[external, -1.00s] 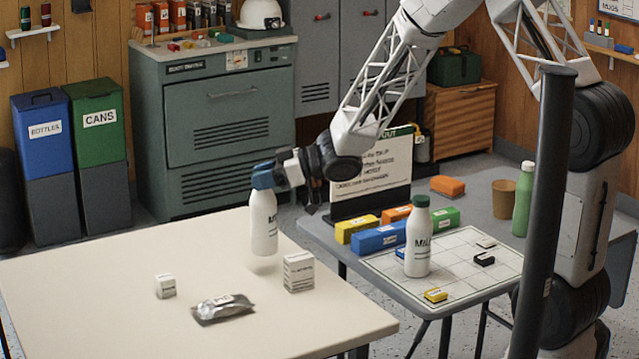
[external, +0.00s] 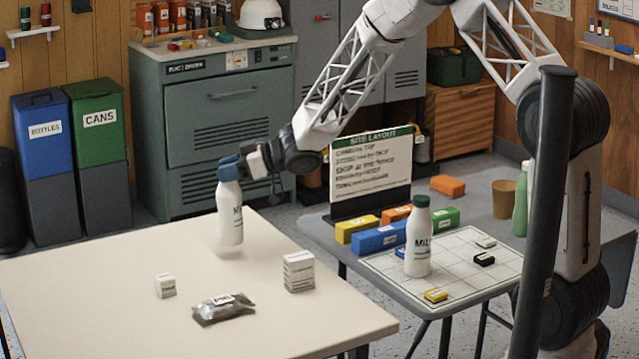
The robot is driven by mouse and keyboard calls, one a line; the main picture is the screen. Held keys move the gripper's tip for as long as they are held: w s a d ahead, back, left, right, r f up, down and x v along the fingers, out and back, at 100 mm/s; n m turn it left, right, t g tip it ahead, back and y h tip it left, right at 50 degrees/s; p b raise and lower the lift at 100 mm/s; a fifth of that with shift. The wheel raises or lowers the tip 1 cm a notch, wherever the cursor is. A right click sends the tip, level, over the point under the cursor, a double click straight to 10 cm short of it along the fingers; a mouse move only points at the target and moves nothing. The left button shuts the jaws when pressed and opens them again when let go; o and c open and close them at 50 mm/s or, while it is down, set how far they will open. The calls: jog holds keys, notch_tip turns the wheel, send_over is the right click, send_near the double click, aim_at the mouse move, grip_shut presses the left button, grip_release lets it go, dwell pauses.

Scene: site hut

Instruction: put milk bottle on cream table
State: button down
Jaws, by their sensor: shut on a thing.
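A white milk bottle (external: 230,216) hangs nearly upright from my gripper (external: 229,174), which is shut on its top. The bottle is over the back part of the cream table (external: 110,262), and a soft shadow shows just below it. It looks slightly above the tabletop; exact contact is hard to tell. A second white milk bottle (external: 418,245) with a dark green cap stands upright on the gridded sheet on the grey table (external: 468,204).
On the cream table are a small white box (external: 165,286), a larger white box (external: 298,272) and a silver-grey packet (external: 223,309). Coloured blocks (external: 378,239) and a sign (external: 371,168) stand on the grey table. The cream table's left side is clear. A dark post (external: 541,220) rises at right.

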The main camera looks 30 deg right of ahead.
jog(key=shift+w+a+f, duration=0.1)
jog(key=shift+w+a, duration=0.15)
jog(key=shift+w, duration=0.5)
jog(key=shift+w+a+f, duration=0.1)
jog(key=shift+w+a, duration=0.15)
jog(key=shift+w, duration=0.55)
jog(key=shift+w+a, duration=0.25)
jog(key=shift+w, duration=0.5)
jog(key=shift+f, duration=0.1)
jog(key=shift+f, duration=1.8)
jog(key=c, duration=0.6)
grip_release()
jog(key=shift+c, duration=0.2)
jog(key=v, duration=1.2)
jog(key=shift+r, duration=0.2)
